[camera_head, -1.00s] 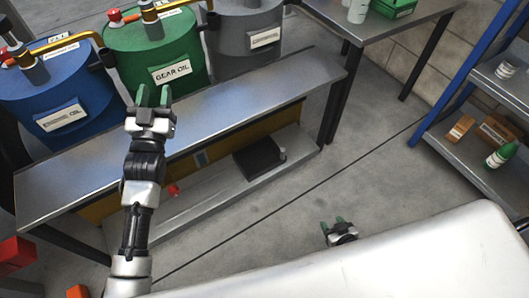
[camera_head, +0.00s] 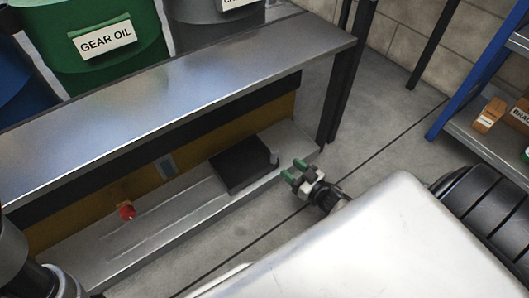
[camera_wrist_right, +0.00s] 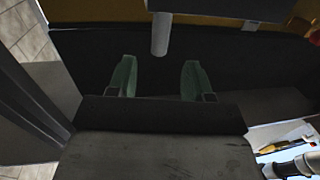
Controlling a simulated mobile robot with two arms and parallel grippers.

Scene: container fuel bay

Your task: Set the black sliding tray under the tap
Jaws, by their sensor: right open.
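The black sliding tray (camera_head: 240,166) lies on the low grey shelf under the workbench in the head view. A short grey upright post (camera_head: 274,158) stands at its right end. My right gripper (camera_head: 296,171) is open and empty, its green fingers just right of the post and pointing toward it. In the right wrist view the open fingers (camera_wrist_right: 157,80) have a grey cylinder (camera_wrist_right: 160,35) ahead, between their lines; it looks like the post. My left gripper is out of view. No tap shows clearly in the head view.
The steel workbench (camera_head: 200,75) overhangs the low shelf (camera_head: 120,250). A red knob (camera_head: 127,211) sits left of the tray. The green gear oil drum (camera_head: 95,45) stands behind the bench. A blue-framed rack (camera_head: 485,75) is at right. The floor (camera_head: 345,150) right of the bench is clear.

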